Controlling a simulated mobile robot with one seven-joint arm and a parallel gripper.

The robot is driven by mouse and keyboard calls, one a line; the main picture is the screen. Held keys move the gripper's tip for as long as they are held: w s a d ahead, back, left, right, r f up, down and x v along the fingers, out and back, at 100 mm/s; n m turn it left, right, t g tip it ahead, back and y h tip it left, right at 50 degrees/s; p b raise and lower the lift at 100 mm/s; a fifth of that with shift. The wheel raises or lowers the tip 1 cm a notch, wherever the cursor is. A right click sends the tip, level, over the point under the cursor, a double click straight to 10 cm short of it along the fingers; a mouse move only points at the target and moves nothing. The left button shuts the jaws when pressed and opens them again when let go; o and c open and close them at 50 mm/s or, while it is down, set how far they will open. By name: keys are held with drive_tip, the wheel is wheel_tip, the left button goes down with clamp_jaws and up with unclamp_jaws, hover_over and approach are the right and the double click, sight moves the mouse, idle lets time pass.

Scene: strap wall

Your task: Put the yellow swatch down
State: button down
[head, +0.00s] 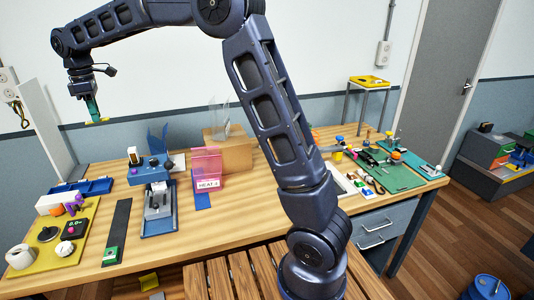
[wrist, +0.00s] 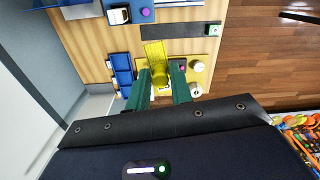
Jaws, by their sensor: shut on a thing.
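My gripper (head: 92,108) is at the upper left in the head view, pointing down, high above the left end of the workbench. Its green fingers are shut on the yellow swatch (head: 97,122), a small flat piece below the fingertips. In the wrist view the yellow swatch (wrist: 155,50) sticks out beyond the fingers of my gripper (wrist: 160,74). The swatch is clear of the bench. Part of it is hidden between the fingers.
Below are a blue tray (head: 92,187), a yellow mat (head: 78,257) with several items, and a dark strap (head: 117,230) with a green block. A blue-based device (head: 158,217) and a pink "HEAT" stand (head: 206,165) are to the right. Bare wood lies between them.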

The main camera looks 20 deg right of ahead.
drive_tip(key=w+d+m, duration=0.2)
drive_tip(key=w+d, duration=0.5)
drive_tip(key=d, duration=0.4)
drive_tip(key=w+d+m, duration=0.2)
drive_tip(key=w+d, duration=0.5)
drive_tip(key=d, duration=0.4)
drive_tip(key=w+d+m, duration=0.2)
drive_tip(key=w+d, duration=0.5)
drive_tip(key=d, duration=0.5)
drive_tip(key=w+d+m, duration=0.3)
drive_tip(key=d, duration=1.8)
drive_tip(key=m, duration=0.6)
hover_over(330, 156)
wheel_tip(330, 156, down, 38)
drive_tip(key=shift+s+f, duration=0.1)
drive_tip(key=shift+f, duration=0.05)
